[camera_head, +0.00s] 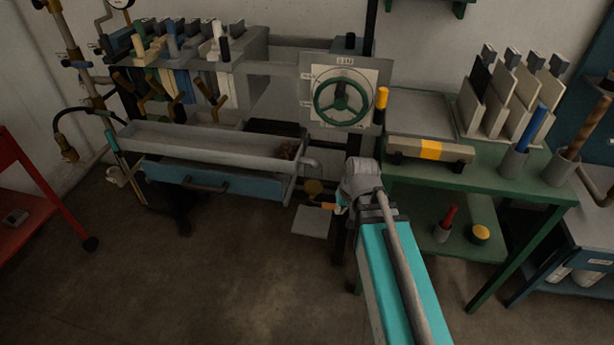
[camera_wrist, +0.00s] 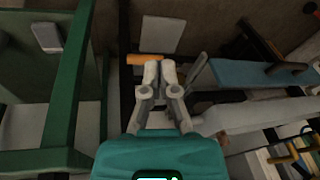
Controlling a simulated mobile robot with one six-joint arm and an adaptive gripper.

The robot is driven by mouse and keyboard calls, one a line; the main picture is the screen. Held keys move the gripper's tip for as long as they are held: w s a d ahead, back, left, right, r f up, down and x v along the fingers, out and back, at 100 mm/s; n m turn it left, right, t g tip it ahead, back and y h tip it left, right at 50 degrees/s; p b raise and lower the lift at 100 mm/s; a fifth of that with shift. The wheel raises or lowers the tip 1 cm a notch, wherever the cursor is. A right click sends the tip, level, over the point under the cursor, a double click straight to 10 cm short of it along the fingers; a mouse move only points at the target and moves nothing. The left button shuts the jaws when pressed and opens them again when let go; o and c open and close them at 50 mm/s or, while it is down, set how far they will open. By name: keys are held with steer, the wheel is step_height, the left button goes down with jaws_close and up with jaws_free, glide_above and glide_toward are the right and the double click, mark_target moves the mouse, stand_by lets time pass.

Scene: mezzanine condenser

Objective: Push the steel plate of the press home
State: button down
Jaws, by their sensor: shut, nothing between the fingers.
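The press stands at the upper left and middle in the head view, with a row of plates (camera_head: 175,50) on its frame and a green handwheel (camera_head: 344,102) on a pale panel at its right end. A thick grey plate (camera_head: 250,45) stands right of the row; I cannot tell for sure that it is the steel plate. My gripper (camera_head: 341,208) is low, below the handwheel and mostly hidden by my arm. In the wrist view my gripper (camera_wrist: 160,66) is shut and empty, its fingertips close to an orange bar (camera_wrist: 146,59); contact is unclear.
A flat grey pad (camera_head: 312,221) lies low by my gripper. A long grey trough (camera_head: 210,143) and blue drawer (camera_head: 225,184) are to the left. A green bench (camera_head: 520,160) with a beige-yellow block (camera_head: 430,150) is to the right. The front floor is clear.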

steer(key=s+d+g+h, duration=0.2)
steer(key=s+d, duration=0.3)
steer(key=s, duration=0.1)
steer(key=shift+s+d+f, duration=0.2)
steer(key=shift+d+f, duration=0.1)
